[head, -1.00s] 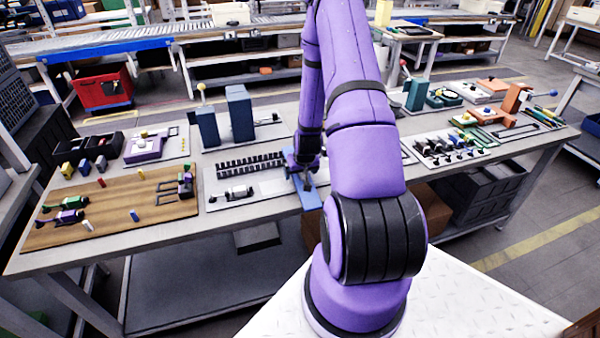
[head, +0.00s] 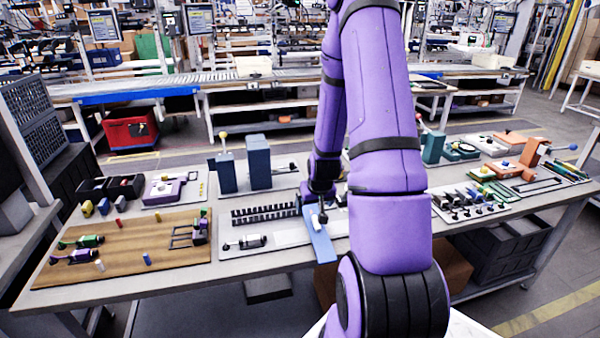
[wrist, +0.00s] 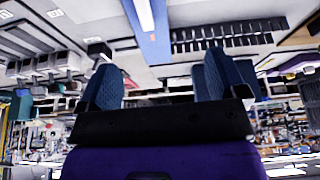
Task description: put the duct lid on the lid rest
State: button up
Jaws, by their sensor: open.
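A long flat blue plate (head: 319,243), which looks like the lid rest, lies on the table right of the black slotted duct (head: 264,213). A pale narrow strip (wrist: 145,14), which may be the duct lid, lies along the blue plate in the wrist view; in the head view my arm and gripper hide most of that spot. My gripper (head: 320,206) is at the far end of the blue plate. In the wrist view my gripper (wrist: 165,82) has its two blue fingers wide apart, with nothing between them. The strip looks clear of the fingers.
A wooden board (head: 120,250) with small parts lies left. Blue blocks (head: 258,162) stand behind the duct. Connectors on a pale panel (head: 470,203) and an orange fixture (head: 532,152) are right. My arm covers the table's middle.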

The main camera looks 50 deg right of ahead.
jog(key=a+r+n, duration=0.2)
jog(key=a+r, duration=0.5)
jog(key=r, duration=0.4)
jog(key=a+r+n, duration=0.1)
jog(key=a+r, duration=0.7)
jog(key=r, duration=0.3)
jog(key=s+a+r+n+y, duration=0.1)
jog(key=s+a+r, duration=0.5)
jog(key=s, duration=0.2)
jog(key=s+a+r+n+t+y, duration=0.1)
jog(key=s+a+r+n, duration=0.1)
jog(key=s+a+r, duration=0.4)
jog(key=s+r, duration=0.1)
jog(key=s, duration=0.1)
jog(key=shift+s+a, duration=0.2)
jog(key=shift+s, duration=0.15)
jog(key=shift+o, duration=0.4)
